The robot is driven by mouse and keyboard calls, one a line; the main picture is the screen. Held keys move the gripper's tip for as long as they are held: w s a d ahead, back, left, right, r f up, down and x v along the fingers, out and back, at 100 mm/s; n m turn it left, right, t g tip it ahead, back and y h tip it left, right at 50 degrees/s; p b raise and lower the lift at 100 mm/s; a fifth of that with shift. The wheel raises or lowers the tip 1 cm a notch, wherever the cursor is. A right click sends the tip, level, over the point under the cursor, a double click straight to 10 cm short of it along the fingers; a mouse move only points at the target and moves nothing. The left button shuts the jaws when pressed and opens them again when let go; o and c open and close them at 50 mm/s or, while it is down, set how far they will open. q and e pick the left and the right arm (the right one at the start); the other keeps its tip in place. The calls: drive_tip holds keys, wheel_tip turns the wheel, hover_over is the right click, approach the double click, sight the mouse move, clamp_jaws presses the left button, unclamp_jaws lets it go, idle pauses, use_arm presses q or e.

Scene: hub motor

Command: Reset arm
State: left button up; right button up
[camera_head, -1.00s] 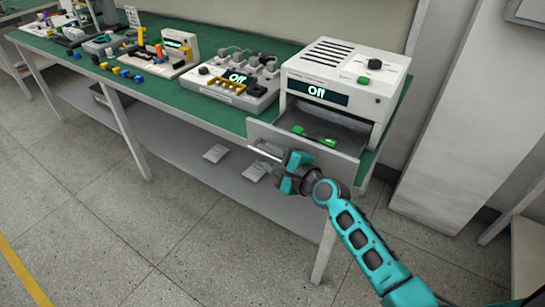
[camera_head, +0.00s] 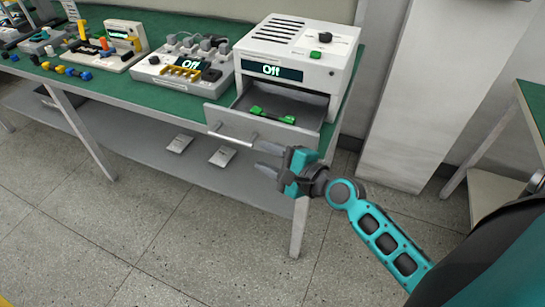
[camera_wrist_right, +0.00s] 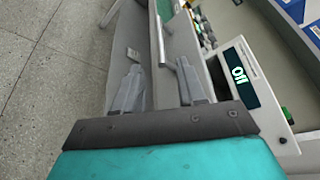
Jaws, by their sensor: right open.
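My right gripper (camera_head: 266,160) is in front of the open drawer (camera_head: 270,125) of the white machine (camera_head: 300,55). In the right wrist view its two fingers (camera_wrist_right: 160,85) are apart with nothing between them. The drawer handle (camera_head: 232,137) lies beyond the fingertips and looks clear of them; it also shows in the right wrist view (camera_wrist_right: 161,40). A green part (camera_head: 272,115) lies inside the drawer. The machine's screen (camera_head: 272,69) reads "Off". My left gripper is in neither view.
The green-topped table (camera_head: 135,92) carries a grey device with a yellow rack (camera_head: 183,72) and several coloured parts to the left. A lower shelf (camera_head: 150,148) runs underneath. Another table (camera_head: 532,100) stands at the right. The floor in front is free.

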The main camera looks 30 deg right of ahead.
drive_tip(key=shift+s+d+r, duration=0.15)
drive_tip(key=shift+s+d, duration=0.05)
drive_tip(key=shift+s, duration=0.35)
drive_tip(key=s+a+f+n+g+h, duration=0.3)
drive_tip(key=s+f+n, duration=0.9)
drive_tip(key=n, duration=1.1)
drive_tip(key=shift+s+a+f+g, duration=0.25)
drive_tip(key=shift+a+f+g, duration=0.2)
drive_tip(key=shift+a, duration=0.55)
